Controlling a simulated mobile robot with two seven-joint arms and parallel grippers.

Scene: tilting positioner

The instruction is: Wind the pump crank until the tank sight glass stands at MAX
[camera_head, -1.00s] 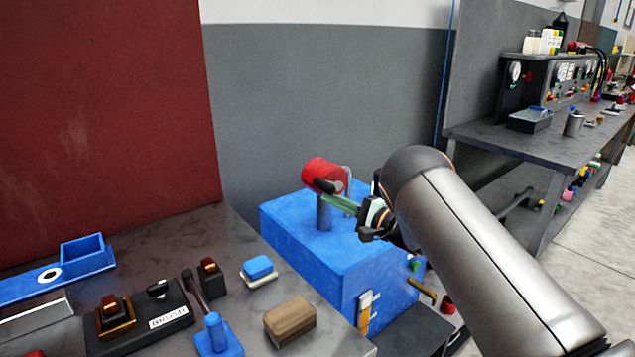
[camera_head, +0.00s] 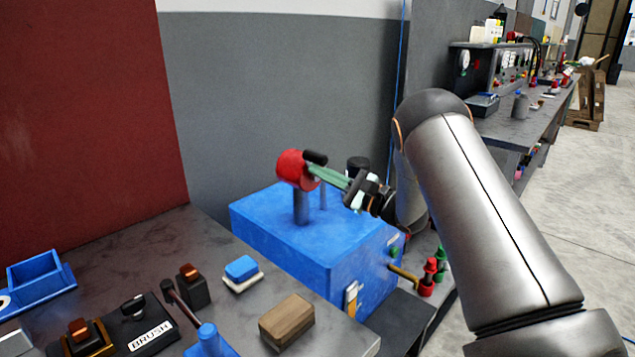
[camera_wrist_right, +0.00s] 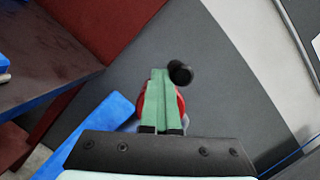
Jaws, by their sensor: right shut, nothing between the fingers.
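The red pump crank hub (camera_head: 292,168) stands on a grey post on top of the blue tank (camera_head: 285,235). Its black crank handle (camera_head: 316,157) is at the hub's upper right. My right gripper (camera_head: 313,172) is shut with its green fingers together, just below the handle and in front of the hub. In the right wrist view the handle (camera_wrist_right: 180,73) lies beside the fingertips, on their right, not between them; whether they touch is unclear. A pale sight glass (camera_head: 351,298) with orange in it is on the tank's front; its level and marks are too small to read. My left gripper is out of view.
A grey bench (camera_head: 240,310) at the left front holds a wooden block (camera_head: 287,321), a blue-topped brush (camera_head: 241,270) and a blue tray (camera_head: 40,283). Red and green bottles (camera_head: 429,275) stand right of the tank. A thin rod rises from the tank top.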

